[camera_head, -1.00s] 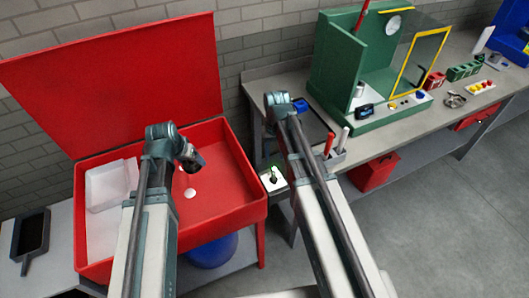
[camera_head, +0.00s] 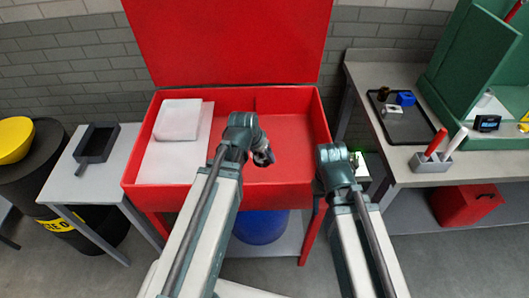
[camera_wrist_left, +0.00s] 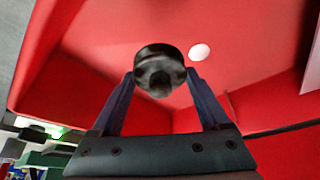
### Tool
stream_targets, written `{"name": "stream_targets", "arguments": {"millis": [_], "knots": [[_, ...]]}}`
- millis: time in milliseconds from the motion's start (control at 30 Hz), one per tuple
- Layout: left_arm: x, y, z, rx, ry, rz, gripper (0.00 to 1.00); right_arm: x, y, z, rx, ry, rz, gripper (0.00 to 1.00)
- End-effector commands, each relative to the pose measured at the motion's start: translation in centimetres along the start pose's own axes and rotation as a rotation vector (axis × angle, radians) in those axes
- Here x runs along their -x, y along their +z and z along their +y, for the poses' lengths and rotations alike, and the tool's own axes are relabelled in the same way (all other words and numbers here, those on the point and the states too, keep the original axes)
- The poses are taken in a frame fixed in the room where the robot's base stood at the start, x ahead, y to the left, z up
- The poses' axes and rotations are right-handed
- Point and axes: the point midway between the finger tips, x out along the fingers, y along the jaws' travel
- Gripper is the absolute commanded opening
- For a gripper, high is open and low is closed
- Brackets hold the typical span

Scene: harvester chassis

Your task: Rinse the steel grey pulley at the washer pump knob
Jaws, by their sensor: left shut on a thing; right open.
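The steel grey pulley (camera_wrist_left: 160,70) is a dark round part with a hub, held between the fingertips of my left gripper (camera_wrist_left: 161,82). In the head view my left gripper (camera_head: 263,155) is over the red washer basin (camera_head: 298,150), with the pulley hard to make out there. My right gripper (camera_head: 356,160) is open and empty at the basin's right side. A small white panel with a green glow (camera_head: 363,173) shows beside it, partly hidden; I cannot make out a knob on it. A white disc (camera_wrist_left: 199,52) lies in the basin, just past the pulley.
The washer's red lid (camera_head: 230,45) stands open behind. A blue bucket (camera_head: 260,227) stands below. A side table with a dark pan (camera_head: 97,143) is at left; a bench with a tray (camera_head: 405,122) and pen holder (camera_head: 432,162) is at right.

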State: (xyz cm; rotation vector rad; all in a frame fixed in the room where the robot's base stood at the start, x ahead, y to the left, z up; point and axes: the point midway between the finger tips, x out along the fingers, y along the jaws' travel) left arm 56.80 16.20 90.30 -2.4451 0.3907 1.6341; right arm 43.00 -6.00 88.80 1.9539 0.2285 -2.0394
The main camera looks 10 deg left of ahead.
Motion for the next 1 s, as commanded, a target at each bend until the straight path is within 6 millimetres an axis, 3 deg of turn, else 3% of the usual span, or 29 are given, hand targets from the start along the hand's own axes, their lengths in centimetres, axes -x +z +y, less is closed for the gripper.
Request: {"name": "stream_targets", "arguments": {"millis": [33, 300, 1000], "knots": [[-1.8, 0.8, 0.0, 0.000, 0.000, 0.001, 0.00, -2.0, -0.1, -0.2, -0.001, 0.000, 0.000, 0.47], [-4.2, 1.8, 0.0, 0.000, 0.000, 0.001, 0.00, -4.6, -0.3, -0.4, -0.001, 0.000, 0.000, 0.47], [-5.2, 0.8, -0.9, 0.001, 0.000, 0.000, 0.00, -5.1, -0.3, -0.5, -0.001, 0.000, 0.000, 0.47]]}}
